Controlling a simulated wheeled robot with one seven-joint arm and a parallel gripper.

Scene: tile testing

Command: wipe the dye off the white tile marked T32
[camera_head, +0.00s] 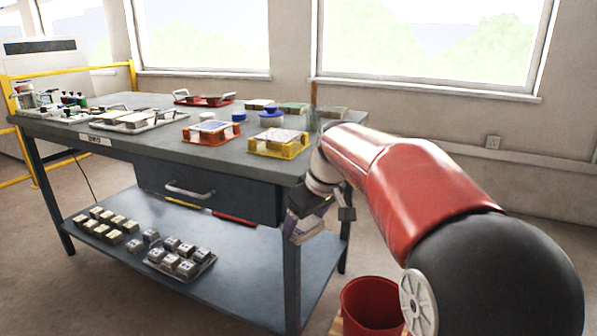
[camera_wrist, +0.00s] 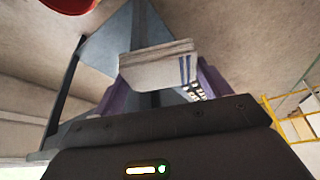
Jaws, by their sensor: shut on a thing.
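My gripper (camera_head: 306,218) hangs beside the right end of the grey workbench, below its top. In the wrist view its purple fingers (camera_wrist: 160,82) are shut on a folded white cloth (camera_wrist: 155,65) with blue stripes. No tile marking is readable, so I cannot tell which is T32.
The workbench top (camera_head: 150,150) also carries trays, a blue-lidded tub (camera_head: 271,118) and bottles (camera_head: 75,99). Several small blocks lie on its lower shelf (camera_head: 245,262). A red bucket (camera_head: 372,303) stands on the right, below my arm. A yellow rail (camera_head: 70,70) runs behind the left end.

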